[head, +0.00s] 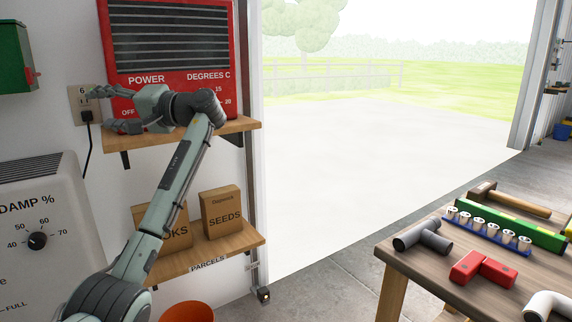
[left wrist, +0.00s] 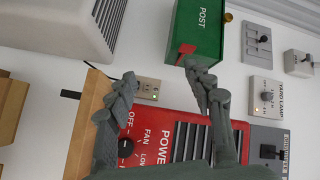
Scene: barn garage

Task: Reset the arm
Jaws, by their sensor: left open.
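My left arm (head: 170,190) reaches up from the bottom left in the head view. Its gripper (head: 108,109) points left in front of the lower left part of a red heater (head: 180,15). The gripper is open with nothing between its fingers. In the left wrist view the open fingers (left wrist: 160,78) show apart, with the wall outlet (left wrist: 147,88) beyond them. The heater's black knob (left wrist: 125,148) shows beside one finger there; the gripper hides it in the head view. Whether the fingers touch the heater, I cannot tell. My right gripper is in neither view.
The heater stands on a wooden shelf (head: 235,127). A lower shelf (head: 225,246) holds boxes, including a seeds box (head: 222,212). A dehumidifier (head: 35,190) and green post box (head: 14,60) are at the left. A workbench (head: 425,262) with several items stands right. The doorway is open.

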